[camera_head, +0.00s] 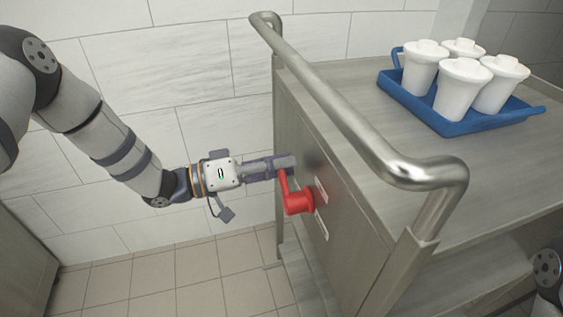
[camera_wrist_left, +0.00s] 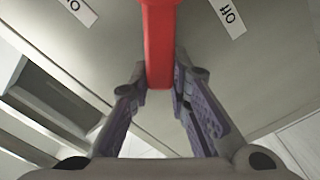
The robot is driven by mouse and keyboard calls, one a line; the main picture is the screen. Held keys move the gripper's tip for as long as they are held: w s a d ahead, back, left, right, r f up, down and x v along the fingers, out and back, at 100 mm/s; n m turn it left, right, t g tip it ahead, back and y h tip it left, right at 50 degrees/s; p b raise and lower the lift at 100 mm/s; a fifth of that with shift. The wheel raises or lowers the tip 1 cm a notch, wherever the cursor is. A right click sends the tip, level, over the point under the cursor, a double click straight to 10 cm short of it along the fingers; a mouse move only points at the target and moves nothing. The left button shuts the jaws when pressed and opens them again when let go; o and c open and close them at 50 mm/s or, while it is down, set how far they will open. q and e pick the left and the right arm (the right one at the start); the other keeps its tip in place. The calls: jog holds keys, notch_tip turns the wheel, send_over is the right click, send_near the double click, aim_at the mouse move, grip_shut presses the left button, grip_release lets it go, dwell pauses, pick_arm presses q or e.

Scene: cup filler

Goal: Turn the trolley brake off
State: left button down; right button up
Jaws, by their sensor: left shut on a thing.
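The red brake lever (camera_head: 298,201) is on the side panel of the steel trolley (camera_head: 345,225). Its hub stands out from the panel and its arm points up and a little left in the head view. My left gripper (camera_head: 287,163) comes in from the left and is shut on the upper end of the lever. In the left wrist view the red lever (camera_wrist_left: 159,45) runs down between the two fingers (camera_wrist_left: 160,92). White labels with dark letters sit on either side of it, one at upper left (camera_wrist_left: 78,10) and one at upper right (camera_wrist_left: 227,16). My right gripper is out of view.
A thick steel handrail (camera_head: 350,115) curves above the panel, over and right of my left gripper. A blue tray (camera_head: 455,127) with several white lidded cups (camera_head: 462,85) stands on the trolley top. A tiled wall is behind; the floor left of the trolley is clear.

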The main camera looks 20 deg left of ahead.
aim_at(297, 174)
pick_arm(q)
jog(key=f+n, duration=0.2)
jog(key=n, duration=0.1)
jog(key=w+f+n+b, duration=0.1)
jog(key=shift+a+n, duration=0.3)
jog(key=shift+a, duration=0.1)
jog(key=shift+w+a+f+n+b, duration=0.1)
jog(key=shift+f+n+b, duration=0.15)
jog(key=shift+f+n, duration=0.5)
jog(key=shift+w+f+n+b, duration=0.1)
jog(key=shift+f+n+b, duration=0.2)
jog(key=shift+n, duration=0.75)
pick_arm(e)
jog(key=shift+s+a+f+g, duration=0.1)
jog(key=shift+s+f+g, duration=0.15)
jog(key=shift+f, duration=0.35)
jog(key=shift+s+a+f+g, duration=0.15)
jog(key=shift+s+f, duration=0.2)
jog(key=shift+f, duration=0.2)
pick_arm(q)
jog(key=shift+f, duration=0.1)
jog(key=c, duration=1.6)
grip_release()
jog(key=shift+o, duration=0.6)
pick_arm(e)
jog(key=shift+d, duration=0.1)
pick_arm(q)
jog(key=shift+a, duration=0.1)
jog(key=v, duration=1.2)
